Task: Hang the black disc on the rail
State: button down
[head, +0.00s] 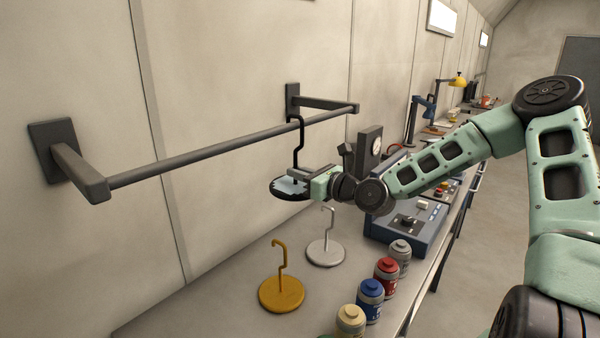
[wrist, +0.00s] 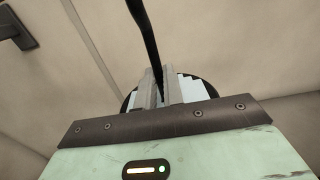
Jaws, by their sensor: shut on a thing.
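The black disc (head: 291,195) hangs below its thin black stem with a hooked top, in the air in front of the wall. My gripper (head: 301,180) is shut on the stem just above the disc. The hook's top is at the height of the grey rail (head: 215,150), near its far end; I cannot tell whether it is over the bar or touching it. In the wrist view the stem (wrist: 144,35) rises from between the fingers (wrist: 159,88), and the disc (wrist: 210,84) shows partly behind them.
A yellow hooked disc (head: 281,293) and a white one (head: 325,252) stand on the bench below. Several cans, including a red one (head: 386,278), line the front edge. A blue instrument box (head: 405,222) stands to the right. The rail's left part is empty.

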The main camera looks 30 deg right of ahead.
jog(key=c, duration=1.4)
grip_release()
jog(key=shift+c, duration=0.2)
jog(key=b+v, duration=1.4)
jog(key=v, duration=0.3)
jog(key=shift+s+d+f, duration=0.1)
jog(key=shift+s+d, duration=0.05)
jog(key=shift+s, duration=0.05)
